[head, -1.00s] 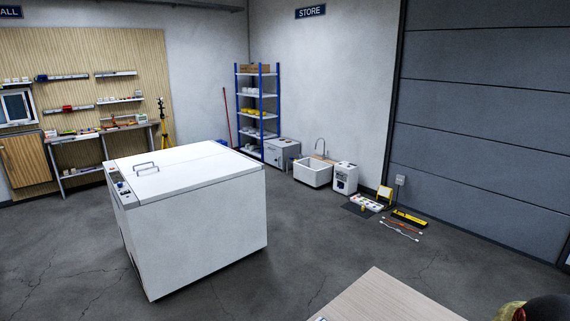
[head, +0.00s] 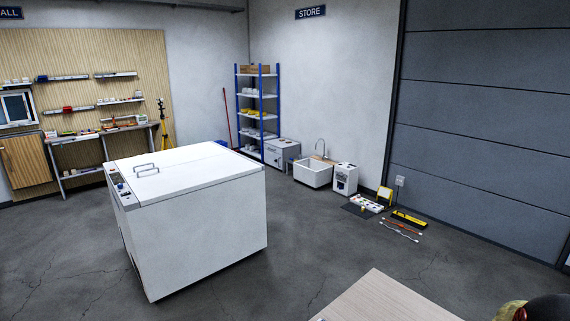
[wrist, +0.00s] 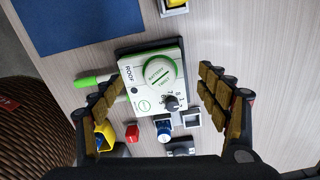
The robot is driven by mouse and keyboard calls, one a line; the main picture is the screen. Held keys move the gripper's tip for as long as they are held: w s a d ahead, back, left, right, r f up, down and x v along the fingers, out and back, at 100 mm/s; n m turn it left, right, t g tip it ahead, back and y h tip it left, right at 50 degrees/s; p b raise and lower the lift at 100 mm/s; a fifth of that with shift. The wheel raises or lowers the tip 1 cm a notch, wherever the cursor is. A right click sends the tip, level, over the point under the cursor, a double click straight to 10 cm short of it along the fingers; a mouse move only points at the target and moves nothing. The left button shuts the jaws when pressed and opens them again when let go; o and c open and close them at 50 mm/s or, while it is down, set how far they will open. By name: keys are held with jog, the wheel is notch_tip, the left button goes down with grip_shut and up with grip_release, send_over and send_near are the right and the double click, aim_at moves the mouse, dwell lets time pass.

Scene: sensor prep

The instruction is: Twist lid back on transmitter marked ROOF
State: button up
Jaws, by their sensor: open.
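The transmitter marked ROOF (wrist: 131,73) is a white box with green edging, lying face up on a dark base in the wrist view. A round white lid with a green rim (wrist: 160,73), with lettering that seems to read BATTERY and TWIST, sits on its face. Whether the lid is seated or loose I cannot tell. A small black dial (wrist: 170,102) is below it. My gripper (wrist: 160,78) is open, with one finger to each side of the transmitter and clear of the lid. Nothing is between the fingers' pads in contact.
A green-handled tool (wrist: 92,81) lies left of the transmitter. Small yellow (wrist: 105,135), red (wrist: 132,132) and blue (wrist: 164,129) items and a grey square frame (wrist: 191,119) are close below. A blue mat (wrist: 85,22) is upper left. In the head view a wooden tabletop (head: 385,298) shows.

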jog(key=shift+r+p, duration=1.9)
jog(key=shift+r, duration=1.05)
jog(key=shift+s+n, duration=0.15)
jog(key=shift+n, duration=0.75)
jog(key=s+a+r+n+t+b, duration=0.1)
jog(key=s+a+r+n, duration=0.3)
jog(key=a+r+n, duration=0.5)
jog(key=s+a+r+n+t+b, duration=0.1)
jog(key=s+a+r+n+t, duration=0.1)
jog(key=s+a+r+n, duration=0.3)
jog(key=s+a+r+n+t+b, duration=0.1)
jog(key=s+a+r+n, duration=0.4)
jog(key=a+r+n, duration=0.8)
notch_tip(320, 180, up, 6)
jog(key=shift+f+n+t, duration=0.25)
jog(key=shift+n+t, duration=0.15)
jog(key=shift+t, duration=0.4)
jog(key=shift+d, duration=0.1)
